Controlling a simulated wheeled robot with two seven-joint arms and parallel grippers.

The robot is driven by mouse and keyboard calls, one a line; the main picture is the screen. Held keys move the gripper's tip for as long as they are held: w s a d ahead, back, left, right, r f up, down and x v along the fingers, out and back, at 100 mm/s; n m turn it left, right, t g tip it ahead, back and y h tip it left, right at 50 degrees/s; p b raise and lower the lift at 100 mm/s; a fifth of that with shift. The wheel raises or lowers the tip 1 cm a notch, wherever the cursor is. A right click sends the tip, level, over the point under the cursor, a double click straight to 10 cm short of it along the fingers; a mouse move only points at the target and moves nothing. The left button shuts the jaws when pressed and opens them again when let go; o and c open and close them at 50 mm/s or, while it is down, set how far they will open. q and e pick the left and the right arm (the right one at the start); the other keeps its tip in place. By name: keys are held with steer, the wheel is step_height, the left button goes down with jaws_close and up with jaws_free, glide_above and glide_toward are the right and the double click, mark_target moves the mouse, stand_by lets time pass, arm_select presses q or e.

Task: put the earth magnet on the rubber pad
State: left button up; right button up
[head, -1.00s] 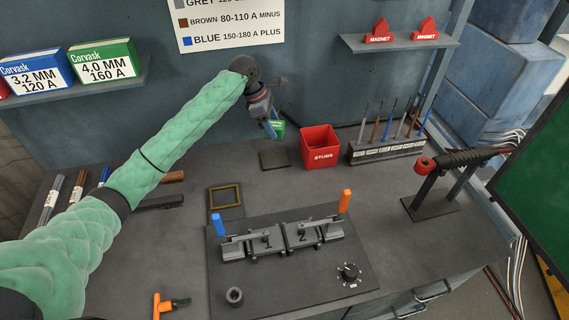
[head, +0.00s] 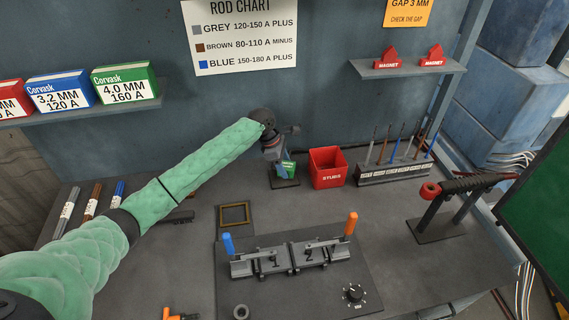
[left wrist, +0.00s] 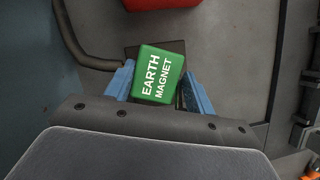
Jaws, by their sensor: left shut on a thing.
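The earth magnet (left wrist: 158,75) is a green block with white lettering. It sits between the blue fingers of my left gripper (left wrist: 158,92) in the left wrist view, and its green side also shows in the head view (head: 291,168). My left gripper (head: 283,171) is shut on it, at the back of the bench. The dark square rubber pad (head: 284,184) lies directly below the magnet, partly hidden by it and the fingers. I cannot tell whether the magnet touches the pad or hangs just above it. My right gripper is not in view.
A red stubs bin (head: 327,168) stands close to the right of the pad. A rod rack (head: 395,174) is further right. An empty brass-coloured frame (head: 235,214) and a lever panel (head: 300,275) are in front. The wall is close behind.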

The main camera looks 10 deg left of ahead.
arm_select(q)
steer(key=shift+f, duration=0.15)
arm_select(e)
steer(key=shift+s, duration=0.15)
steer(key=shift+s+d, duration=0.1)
arm_select(q)
steer(key=o, duration=1.5)
steer(key=shift+f, duration=0.1)
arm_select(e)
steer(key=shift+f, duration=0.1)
arm_select(q)
steer(key=shift+a+r, duration=0.1)
steer(key=shift+r, duration=0.1)
steer(key=b+v, duration=0.2)
steer(key=v, duration=0.3)
steer(key=shift+a+r, duration=0.15)
steer(key=shift+r, duration=0.1)
steer(key=b+v, duration=0.1)
steer(key=v, duration=0.5)
steer(key=shift+b, duration=0.4)
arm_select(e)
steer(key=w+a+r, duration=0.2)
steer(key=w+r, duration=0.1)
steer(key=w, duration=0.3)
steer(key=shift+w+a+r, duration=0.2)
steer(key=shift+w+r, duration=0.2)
